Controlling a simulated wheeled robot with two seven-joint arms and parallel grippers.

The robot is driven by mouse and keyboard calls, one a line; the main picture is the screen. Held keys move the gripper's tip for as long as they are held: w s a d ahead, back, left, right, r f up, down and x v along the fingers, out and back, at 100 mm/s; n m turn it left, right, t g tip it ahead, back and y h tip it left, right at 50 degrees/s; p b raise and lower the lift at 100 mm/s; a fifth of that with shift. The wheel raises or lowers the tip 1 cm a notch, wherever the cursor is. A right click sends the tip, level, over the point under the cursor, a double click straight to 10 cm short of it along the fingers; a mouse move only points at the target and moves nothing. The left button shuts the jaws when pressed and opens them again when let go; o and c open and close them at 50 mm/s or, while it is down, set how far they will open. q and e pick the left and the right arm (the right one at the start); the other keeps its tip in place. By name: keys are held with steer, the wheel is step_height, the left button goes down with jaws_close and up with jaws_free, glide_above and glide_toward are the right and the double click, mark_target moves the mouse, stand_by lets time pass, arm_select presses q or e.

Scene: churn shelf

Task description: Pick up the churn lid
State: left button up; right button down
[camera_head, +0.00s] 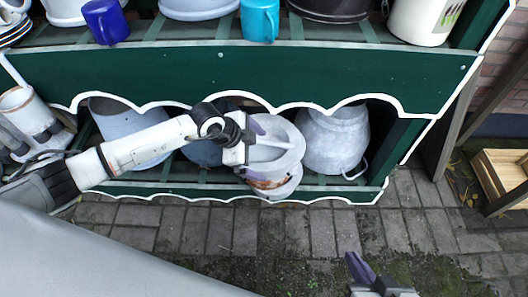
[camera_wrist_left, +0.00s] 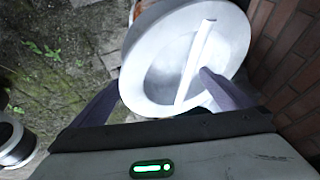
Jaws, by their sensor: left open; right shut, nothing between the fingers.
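The churn lid (camera_head: 284,158) is a round, pale grey disc with a straight bar handle across its top. It sits on a whitish, rust-stained churn (camera_head: 270,184) on the lower shelf. My left gripper (camera_head: 250,145) is at the lid's left side, with its fingers open. In the left wrist view, the lid (camera_wrist_left: 152,70) lies ahead of the open gripper (camera_wrist_left: 158,93). The right finger overlaps the lid near the bar handle (camera_wrist_left: 198,55); the left finger is outside the rim. I cannot tell whether either touches. My right gripper (camera_head: 362,272) is shut and empty over the paving.
A grey metal pot (camera_head: 335,138) stands right of the churn, and a grey container (camera_head: 125,125) stands left, partly behind my left arm. The green scalloped shelf board (camera_head: 300,70) hangs just above. Open paving (camera_head: 200,228) lies in front.

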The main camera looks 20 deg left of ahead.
arm_select(q)
steer(key=shift+w+d+f, duration=0.3)
steer(key=shift+f, duration=0.3)
steer(key=c, duration=0.9)
steer(key=shift+r, duration=0.2)
steer(key=shift+c, duration=1.4)
